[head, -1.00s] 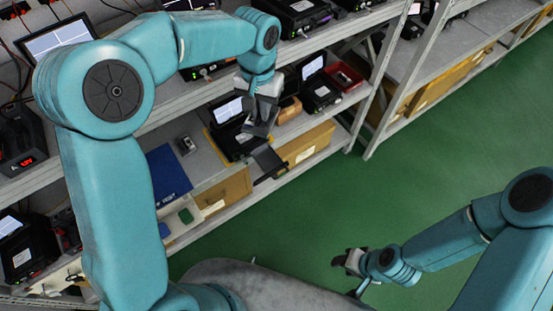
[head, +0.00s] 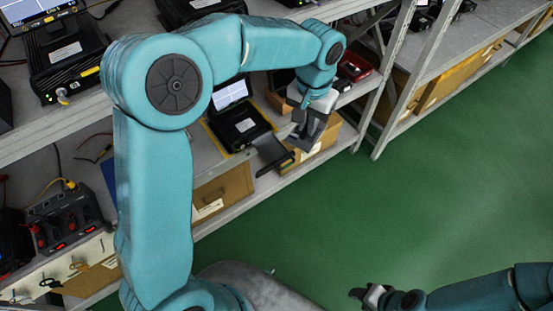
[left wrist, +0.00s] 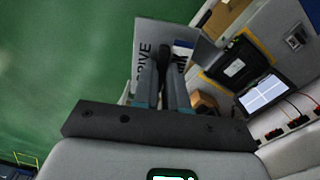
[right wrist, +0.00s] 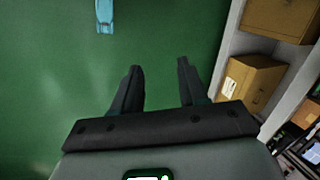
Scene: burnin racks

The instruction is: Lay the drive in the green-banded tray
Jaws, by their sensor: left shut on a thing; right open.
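My left gripper (head: 302,108) is shut on the drive (head: 312,128), a flat grey piece that hangs tilted beyond the shelf's front edge. In the left wrist view the drive (left wrist: 148,42) shows a "DRIVE" label between the fingers (left wrist: 166,60). A dark flat tray (head: 271,154) sticks out from a black case (head: 243,126) on the lower shelf, just left of the drive and apart from it in the head view. I see no green band on it. My right gripper (head: 368,294) is open and empty over the green floor.
The black case has an open lit screen and a yellow outline around it. A red bin (head: 353,66) is to the right. A black charger-like unit (head: 65,217) is at left. The green floor (head: 440,170) is clear.

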